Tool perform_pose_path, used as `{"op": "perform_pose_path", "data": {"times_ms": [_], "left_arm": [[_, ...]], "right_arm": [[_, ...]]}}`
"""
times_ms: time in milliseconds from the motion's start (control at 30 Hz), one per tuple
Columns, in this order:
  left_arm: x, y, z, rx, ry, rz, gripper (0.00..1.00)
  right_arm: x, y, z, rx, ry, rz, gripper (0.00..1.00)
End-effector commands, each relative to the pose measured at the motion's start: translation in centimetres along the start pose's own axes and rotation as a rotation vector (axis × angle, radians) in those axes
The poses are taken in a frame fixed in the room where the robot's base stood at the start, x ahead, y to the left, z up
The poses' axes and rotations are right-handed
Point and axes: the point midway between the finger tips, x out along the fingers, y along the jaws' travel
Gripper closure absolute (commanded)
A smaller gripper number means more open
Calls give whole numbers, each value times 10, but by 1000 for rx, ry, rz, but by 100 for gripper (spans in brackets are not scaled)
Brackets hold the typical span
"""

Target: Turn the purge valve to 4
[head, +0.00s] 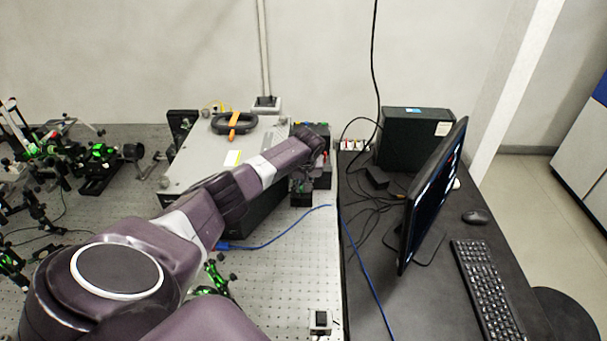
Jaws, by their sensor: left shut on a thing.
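My left arm reaches from the lower left over the grey instrument box. My left gripper (302,187) points down at the box's right side, by small dark parts on the bench. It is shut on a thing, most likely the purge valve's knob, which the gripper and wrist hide. No scale or number of the valve can be read. My right gripper is not in view.
The grey instrument box (190,172) carries a dark ring with an orange strap (234,125). A blue cable (275,238) crosses the perforated bench. A small block (320,321) stands near the front. Optics (100,165) crowd the left. A monitor (435,195) and keyboard (485,290) occupy the black desk.

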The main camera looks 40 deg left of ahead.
Motion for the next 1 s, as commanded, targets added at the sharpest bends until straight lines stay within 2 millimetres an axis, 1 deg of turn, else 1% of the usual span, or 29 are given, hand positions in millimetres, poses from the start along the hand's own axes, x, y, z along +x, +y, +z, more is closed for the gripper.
{"op": "perform_pose_path", "data": {"times_ms": [167, 500, 733, 1000], "left_arm": [[0, -2, -1, 150, 1, 65, 100], [2, -4, -2, 408, 2, 171, 100], [2, -5, -2, 524, 2, 218, 100], [1, -5, -2, 584, 1, 243, 100]], "right_arm": [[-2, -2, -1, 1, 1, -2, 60], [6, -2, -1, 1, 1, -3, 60], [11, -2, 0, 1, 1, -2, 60], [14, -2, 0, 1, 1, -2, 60]]}}
